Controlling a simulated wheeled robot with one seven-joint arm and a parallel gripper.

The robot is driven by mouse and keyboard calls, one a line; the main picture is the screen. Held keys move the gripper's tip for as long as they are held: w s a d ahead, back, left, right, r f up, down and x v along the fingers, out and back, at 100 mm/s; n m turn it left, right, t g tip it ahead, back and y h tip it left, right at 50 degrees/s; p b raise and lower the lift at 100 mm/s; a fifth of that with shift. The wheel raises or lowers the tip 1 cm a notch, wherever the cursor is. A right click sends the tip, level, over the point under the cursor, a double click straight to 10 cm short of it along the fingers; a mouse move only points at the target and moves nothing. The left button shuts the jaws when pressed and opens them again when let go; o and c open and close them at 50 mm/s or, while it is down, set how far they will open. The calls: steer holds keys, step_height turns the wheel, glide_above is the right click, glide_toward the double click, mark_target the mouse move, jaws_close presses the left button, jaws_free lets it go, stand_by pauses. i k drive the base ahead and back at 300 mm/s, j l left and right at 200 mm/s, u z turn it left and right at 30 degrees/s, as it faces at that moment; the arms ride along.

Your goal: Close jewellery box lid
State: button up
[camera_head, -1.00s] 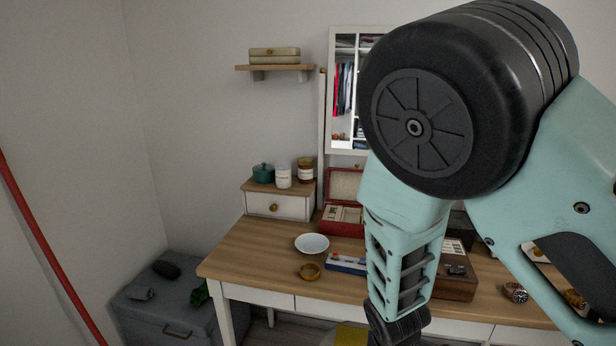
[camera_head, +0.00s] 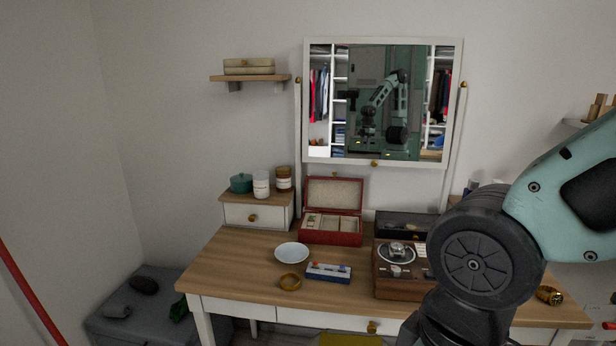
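A red jewellery box (camera_head: 331,238) stands at the back of the dressing table, in front of the mirror. Its lid (camera_head: 333,193) is raised, showing a pale lining, and light compartments show inside. My arm covers the right side of this box. My gripper is outside the picture, below or behind my arm at the lower right; whether it holds anything cannot be seen.
A mirror (camera_head: 382,101) stands behind. Jars stand on a small drawer unit (camera_head: 256,214) at left. The table's front left is clear.

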mark_target(325, 194)
steer(key=i+j+u, duration=0.1)
steer(key=i+j, duration=0.9)
steer(key=j, duration=0.1)
